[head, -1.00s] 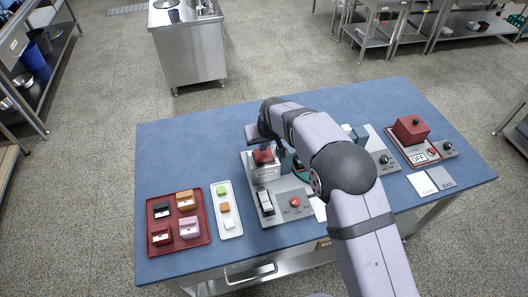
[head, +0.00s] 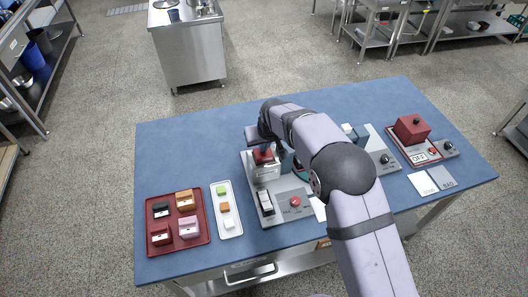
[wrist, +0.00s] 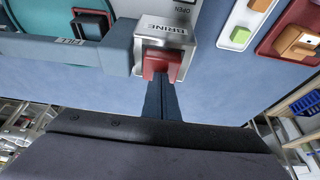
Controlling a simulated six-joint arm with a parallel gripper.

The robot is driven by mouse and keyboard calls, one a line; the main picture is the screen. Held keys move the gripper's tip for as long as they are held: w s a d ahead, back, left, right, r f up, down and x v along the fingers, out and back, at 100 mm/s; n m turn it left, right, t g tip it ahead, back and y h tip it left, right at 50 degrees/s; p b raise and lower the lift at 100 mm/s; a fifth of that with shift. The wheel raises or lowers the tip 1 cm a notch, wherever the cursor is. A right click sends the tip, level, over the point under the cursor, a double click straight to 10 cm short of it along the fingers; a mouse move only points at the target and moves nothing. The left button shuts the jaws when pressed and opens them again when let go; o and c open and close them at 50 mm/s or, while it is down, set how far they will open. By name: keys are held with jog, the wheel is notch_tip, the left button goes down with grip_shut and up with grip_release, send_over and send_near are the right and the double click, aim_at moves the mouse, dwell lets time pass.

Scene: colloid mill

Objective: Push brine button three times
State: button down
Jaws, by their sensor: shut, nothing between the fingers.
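The brine button is a red block (wrist: 161,65) on a grey housing labelled BRINE (wrist: 164,30) in the wrist view. In the head view the red button (head: 263,155) sits at the back left of a grey control panel (head: 290,212). My gripper (wrist: 162,84) is shut and empty, with its dark fingertips at the button's near edge in the wrist view. In the head view the wrist and fingers are at the button and partly hide its surroundings. I cannot tell whether the fingertips press on it or hover just off it.
A blue-grey piece labelled FILL (wrist: 70,42) adjoins the housing. A white rocker switch (head: 265,202) and a red round knob (head: 295,201) are on the panel's front. A white tray (head: 233,228) and a red tray (head: 204,238) lie left. A red box (head: 411,129) stands far right.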

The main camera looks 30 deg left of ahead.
jog(key=shift+f+b, duration=0.7)
jog(key=shift+f, duration=0.4)
jog(key=shift+r, duration=0.15)
dwell(0.3)
jog(key=shift+r+p, duration=2.3)
jog(key=shift+r, duration=1.4)
notch_tip(320, 180, up, 2)
jog(key=shift+p, duration=0.75)
jog(key=shift+f+b, duration=2.1)
jog(key=shift+f, duration=1.2)
